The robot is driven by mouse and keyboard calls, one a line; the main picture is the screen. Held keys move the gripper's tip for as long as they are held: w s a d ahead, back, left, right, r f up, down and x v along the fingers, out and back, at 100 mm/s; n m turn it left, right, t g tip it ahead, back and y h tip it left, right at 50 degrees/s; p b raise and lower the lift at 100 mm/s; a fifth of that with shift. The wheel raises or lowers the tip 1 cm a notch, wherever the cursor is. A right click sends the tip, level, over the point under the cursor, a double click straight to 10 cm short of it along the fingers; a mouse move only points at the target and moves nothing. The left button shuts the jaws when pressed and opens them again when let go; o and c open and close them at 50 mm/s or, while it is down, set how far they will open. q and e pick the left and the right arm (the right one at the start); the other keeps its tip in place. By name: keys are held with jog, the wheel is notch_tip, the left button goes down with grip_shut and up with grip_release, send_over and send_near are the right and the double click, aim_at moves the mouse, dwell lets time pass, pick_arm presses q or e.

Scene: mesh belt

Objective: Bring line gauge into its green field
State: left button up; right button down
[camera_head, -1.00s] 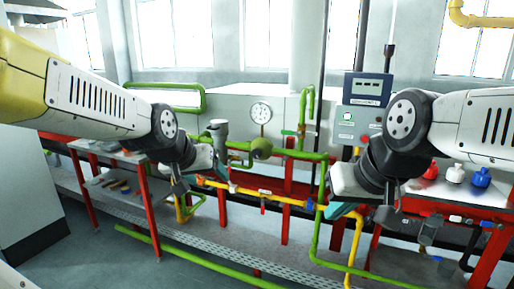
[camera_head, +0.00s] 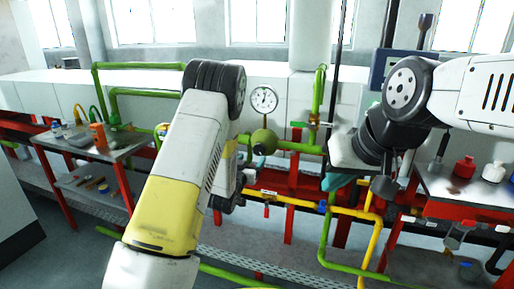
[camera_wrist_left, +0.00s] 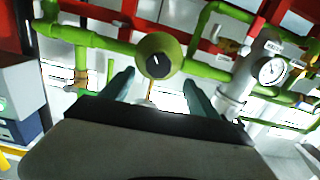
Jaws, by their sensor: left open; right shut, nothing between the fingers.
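A round white gauge (camera_head: 264,98) stands above the green pipe in the head view; its needle and any green field are too small to read. Below it is a round green valve body (camera_head: 263,141). In the left wrist view a green round body with a dark knob (camera_wrist_left: 158,58) lies just beyond my left gripper (camera_wrist_left: 158,93), whose two teal fingers are apart with nothing between them. A white dial on a grey cylinder (camera_wrist_left: 270,70) is to the right there. In the head view my left arm hides most of that gripper.
Green and yellow pipes (camera_head: 290,201) cross the middle, with red supports behind. A side table (camera_head: 100,148) with small items stands at the left. A table (camera_head: 470,188) with red, white and blue bottles stands at the right.

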pick_arm(q)
jog(key=x, duration=0.8)
jog(key=shift+d, duration=0.1)
jog(key=c, duration=1.4)
jog(key=m, duration=0.4)
jog(key=shift+m, duration=0.3)
jog(key=o, duration=1.4)
jog(key=shift+s, duration=0.1)
send_near(258, 151)
jog(key=shift+x, duration=0.85)
